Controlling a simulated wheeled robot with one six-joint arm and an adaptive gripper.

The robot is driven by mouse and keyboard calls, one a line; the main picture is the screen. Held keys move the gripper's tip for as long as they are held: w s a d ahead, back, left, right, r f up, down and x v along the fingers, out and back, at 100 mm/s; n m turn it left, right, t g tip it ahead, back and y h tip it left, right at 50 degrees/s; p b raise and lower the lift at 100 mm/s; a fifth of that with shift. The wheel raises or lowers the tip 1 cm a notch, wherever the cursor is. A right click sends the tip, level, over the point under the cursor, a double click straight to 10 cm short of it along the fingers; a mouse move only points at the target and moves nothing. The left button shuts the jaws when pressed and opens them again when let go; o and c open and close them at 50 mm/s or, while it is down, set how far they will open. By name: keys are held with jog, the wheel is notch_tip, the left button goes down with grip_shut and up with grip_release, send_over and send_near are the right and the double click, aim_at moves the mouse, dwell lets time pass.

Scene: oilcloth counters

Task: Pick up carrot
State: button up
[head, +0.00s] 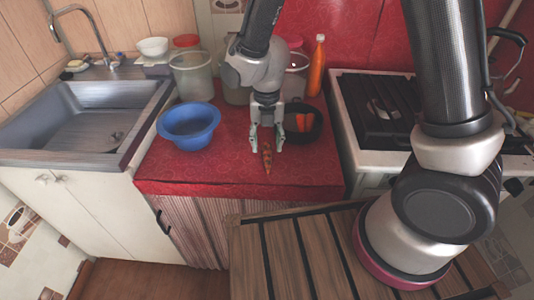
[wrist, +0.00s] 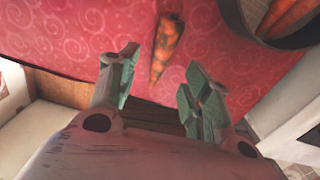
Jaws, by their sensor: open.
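A carrot (head: 267,158), orange-brown with dark marks, lies on the red oilcloth counter (head: 210,165) near its front edge. My gripper (head: 266,144) is open above it, pointing down. In the wrist view the carrot (wrist: 166,47) lies beyond the fingertips, between the lines of the two fingers, with its thin end toward my gripper (wrist: 160,75). Nothing is between the fingers. The fingers partly hide the carrot's rear end in the head view.
A dark pan (head: 316,124) holding more orange carrots stands just right of my gripper. A blue bowl (head: 188,122) stands to the left. Clear containers and an orange bottle (head: 316,66) stand behind. A stove (head: 375,110) is at right, a sink (head: 85,125) at left.

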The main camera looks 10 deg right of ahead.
aim_at(268, 155)
notch_tip(268, 155, down, 5)
jog(key=shift+w+d+f, duration=0.1)
jog(key=shift+f, duration=0.1)
jog(key=c, duration=1.1)
